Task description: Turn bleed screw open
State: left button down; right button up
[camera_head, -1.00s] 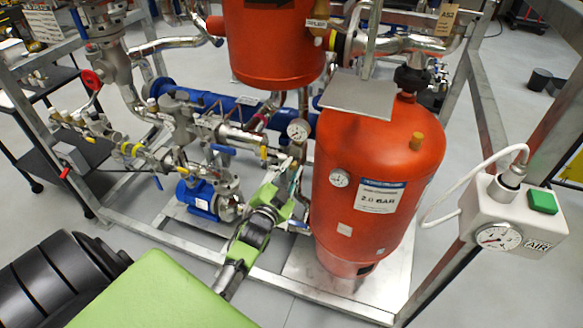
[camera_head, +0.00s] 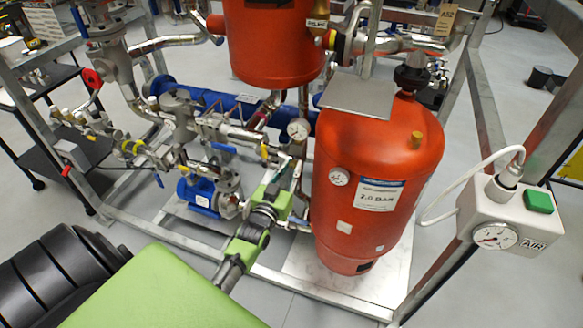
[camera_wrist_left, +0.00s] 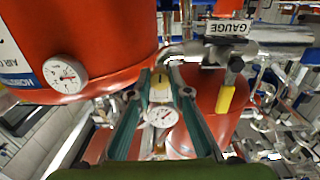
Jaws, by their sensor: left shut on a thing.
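My left gripper (camera_head: 288,164) reaches in from the bottom of the head view, left of the lower red vessel and close to the pipework. The head view is too small to show this piece clearly. A white dial gauge (camera_wrist_left: 162,116) shows between the fingers in the wrist view. My right gripper is in neither view.
The lower red vessel (camera_head: 372,215) stands right of the gripper, and an upper red vessel (camera_head: 272,50) hangs above. A yellow-handled valve (camera_wrist_left: 226,98) is right of the fingers in the wrist view. A grey air box (camera_head: 513,220) is at the far right.

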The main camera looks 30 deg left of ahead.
pick_arm(q)
jog(key=shift+f, duration=0.1)
dwell(0.3)
jog(key=c, duration=1.9)
grip_release()
jog(key=v, duration=1.2)
jog(key=s+d+f+m+g+h, duration=0.1)
jog(key=s+d+f+g, duration=0.25)
jog(key=f, duration=0.65)
jog(key=s+d+f+g+h, duration=0.1)
jog(key=s+d+f+g, duration=0.2)
jog(key=f, duration=0.7)
jog(key=s+d+f+m+g+h, duration=0.1)
jog(key=s+d+f, duration=0.25)
jog(key=f, duration=0.65)
jog(key=s+f+m+g, duration=0.1)
jog(key=s+f+g, duration=0.2)
jog(key=s, duration=0.7)
jog(key=s+d+f+m+g, duration=0.1)
jog(key=s+f+g, duration=0.2)
jog(key=s+f, duration=0.5)
jog(key=s+f+m+g, duration=0.1)
jog(key=s+f+g, duration=0.2)
jog(key=s, duration=0.9)
jog(key=shift+s+d+f+h, duration=0.1)
jog(key=shift+d+f+h, duration=0.1)
jog(key=shift+f, duration=0.6)
jog(key=shift+s+d+f+h, duration=0.1)
jog(key=shift+f+h, duration=0.1)
jog(key=shift+f, duration=0.6)
